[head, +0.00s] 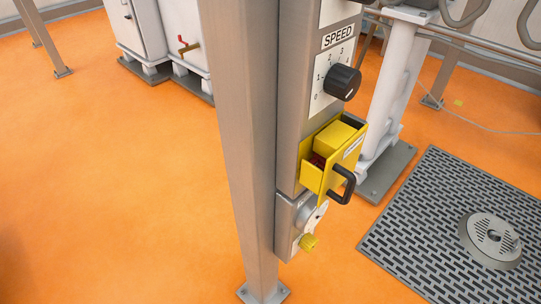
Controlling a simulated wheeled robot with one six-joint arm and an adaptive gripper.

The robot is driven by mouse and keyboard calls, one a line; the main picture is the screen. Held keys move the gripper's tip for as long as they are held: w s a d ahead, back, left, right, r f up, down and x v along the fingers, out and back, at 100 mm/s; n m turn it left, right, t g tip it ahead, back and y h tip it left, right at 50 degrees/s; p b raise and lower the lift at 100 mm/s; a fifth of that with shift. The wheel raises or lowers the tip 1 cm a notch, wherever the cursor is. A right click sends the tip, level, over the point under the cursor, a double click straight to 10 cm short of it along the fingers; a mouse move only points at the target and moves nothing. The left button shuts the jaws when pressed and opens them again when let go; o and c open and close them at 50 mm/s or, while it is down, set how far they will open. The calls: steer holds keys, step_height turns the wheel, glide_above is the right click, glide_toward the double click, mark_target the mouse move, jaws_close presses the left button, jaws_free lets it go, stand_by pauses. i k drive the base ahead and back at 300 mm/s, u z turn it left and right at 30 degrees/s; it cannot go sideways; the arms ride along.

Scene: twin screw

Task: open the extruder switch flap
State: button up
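The yellow extruder switch flap (345,167) is on the front of a grey control post, below the speed dial. It has a white label along its upper edge and a black bar handle (342,185) on its face. A yellow block (334,137) sits behind it, and a dark red part (317,161) shows in the gap between the yellow parts. The flap's front stands out from the post; I cannot tell how far it is swung or where its hinge is. My gripper is not in view.
A black speed knob (342,82) is above the flap. A small yellow knob (309,242) sits on the lower box (287,213). A steel post (245,150) stands directly left. A floor grating (430,220) lies at right; orange floor is open at left.

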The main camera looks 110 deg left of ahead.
mark_target(340, 143)
steer(key=u, duration=3.35)
steer(key=i, duration=0.5)
steer(key=u, duration=0.4)
steer(key=k, duration=1.2)
steer(key=z, duration=0.2)
